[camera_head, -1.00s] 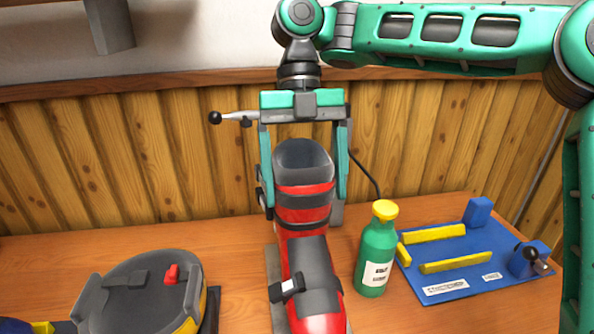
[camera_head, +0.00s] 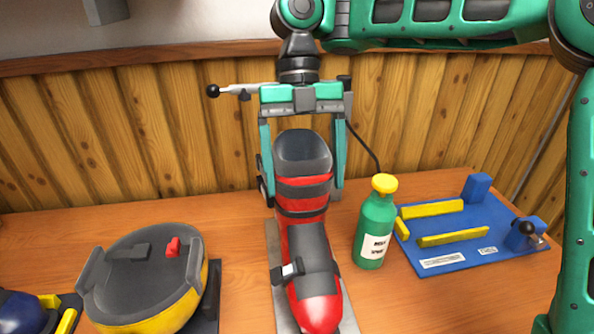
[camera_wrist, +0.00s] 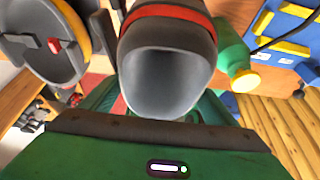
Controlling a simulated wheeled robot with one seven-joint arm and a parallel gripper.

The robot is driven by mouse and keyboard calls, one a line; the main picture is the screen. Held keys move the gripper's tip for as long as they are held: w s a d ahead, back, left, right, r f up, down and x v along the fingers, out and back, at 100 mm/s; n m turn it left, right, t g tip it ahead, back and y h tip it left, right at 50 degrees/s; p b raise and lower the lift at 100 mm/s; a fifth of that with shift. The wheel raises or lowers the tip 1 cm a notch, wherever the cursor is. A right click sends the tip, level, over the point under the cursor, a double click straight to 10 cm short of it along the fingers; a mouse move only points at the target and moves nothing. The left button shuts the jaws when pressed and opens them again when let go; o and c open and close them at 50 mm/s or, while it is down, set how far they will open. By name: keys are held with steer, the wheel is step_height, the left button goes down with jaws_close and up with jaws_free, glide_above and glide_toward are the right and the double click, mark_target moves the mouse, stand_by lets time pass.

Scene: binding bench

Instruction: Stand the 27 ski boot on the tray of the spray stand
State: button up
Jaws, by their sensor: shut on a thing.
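The red and dark grey ski boot (camera_head: 307,250) is upright with its toe towards the camera. My gripper (camera_head: 303,190) is shut on its upper cuff, one finger on each side. The grey tray (camera_head: 274,262) of the spray stand shows beneath and beside the boot; whether the sole touches it I cannot tell. The stand's horizontal bar with a black knob (camera_head: 213,91) is level with my gripper, behind the boot. In the wrist view the boot's open cuff (camera_wrist: 165,75) is close up. No size number is readable.
A green bottle (camera_head: 374,230) with a yellow cap stands just right of the boot. A blue board (camera_head: 455,225) with yellow bars lies further right. A dark grey and yellow rounded holder (camera_head: 140,275) is at left, with a dark blue object (camera_head: 20,312) at the corner. A plank wall is behind.

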steer(key=shift+f, duration=0.1)
steer(key=o, duration=2.1)
steer(key=shift+f, duration=0.1)
